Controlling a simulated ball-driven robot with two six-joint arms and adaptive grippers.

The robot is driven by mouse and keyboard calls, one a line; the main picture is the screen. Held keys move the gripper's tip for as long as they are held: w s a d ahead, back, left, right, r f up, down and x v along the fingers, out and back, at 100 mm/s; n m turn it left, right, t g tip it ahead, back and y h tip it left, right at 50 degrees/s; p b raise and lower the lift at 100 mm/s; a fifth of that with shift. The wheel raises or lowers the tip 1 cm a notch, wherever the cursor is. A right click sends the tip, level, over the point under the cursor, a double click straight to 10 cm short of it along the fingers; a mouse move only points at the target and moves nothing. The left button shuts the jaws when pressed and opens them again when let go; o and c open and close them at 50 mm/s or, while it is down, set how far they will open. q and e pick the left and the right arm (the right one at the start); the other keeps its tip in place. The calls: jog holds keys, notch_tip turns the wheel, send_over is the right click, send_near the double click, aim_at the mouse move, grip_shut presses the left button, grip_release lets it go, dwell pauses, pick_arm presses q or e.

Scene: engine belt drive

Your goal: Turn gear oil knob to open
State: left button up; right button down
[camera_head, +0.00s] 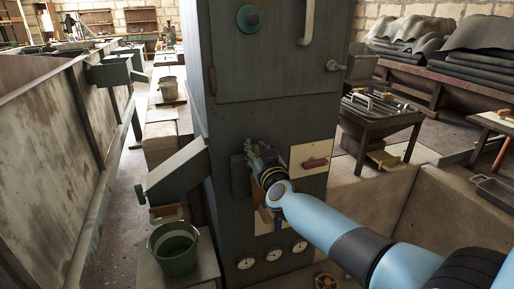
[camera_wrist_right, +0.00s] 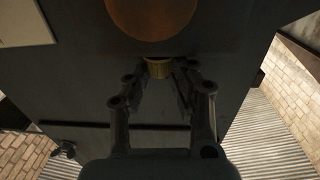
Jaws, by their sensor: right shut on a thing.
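My right arm reaches in from the lower right in the head view, and its gripper (camera_head: 252,158) is at the front of the tall dark cabinet (camera_head: 270,120). In the right wrist view a small ribbed brass knob (camera_wrist_right: 158,67), likely the gear oil knob, sits between the tips of my right gripper (camera_wrist_right: 160,78). The gripper is shut on it. A round copper-coloured disc (camera_wrist_right: 150,14) is just beyond the knob. In the head view the knob is hidden by my gripper and wrist. My left gripper is in neither view.
A red handle (camera_head: 315,163) on a cream plate is right of my wrist. Several dial gauges (camera_head: 273,254) and a red-brown handwheel (camera_head: 326,281) are below. A green bucket (camera_head: 174,248) stands at the left, under a sloped metal chute (camera_head: 175,172).

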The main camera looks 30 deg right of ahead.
jog(key=h+p, duration=0.1)
jog(key=m+h+p, duration=0.1)
jog(key=shift+w+a+r+m+g+p, duration=0.1)
jog(key=shift+a+r+m+g+p, duration=0.1)
jog(key=shift+r+m+g+p, duration=0.15)
jog(key=shift+a+f+m+g+h+p, duration=0.1)
jog(key=shift+f+m+g+h+p, duration=0.2)
jog(key=shift+m+g+h, duration=0.5)
jog(key=shift+w+m+g+h, duration=0.1)
jog(key=shift+m+g+h, duration=0.2)
jog(key=shift+h, duration=0.7)
jog(key=shift+a+f+m+g+h+b, duration=0.1)
jog(key=shift+m+g+h+b, duration=0.25)
jog(key=shift+m+g+h, duration=0.45)
jog(key=c, duration=1.1)
grip_release()
jog(key=shift+c, duration=0.2)
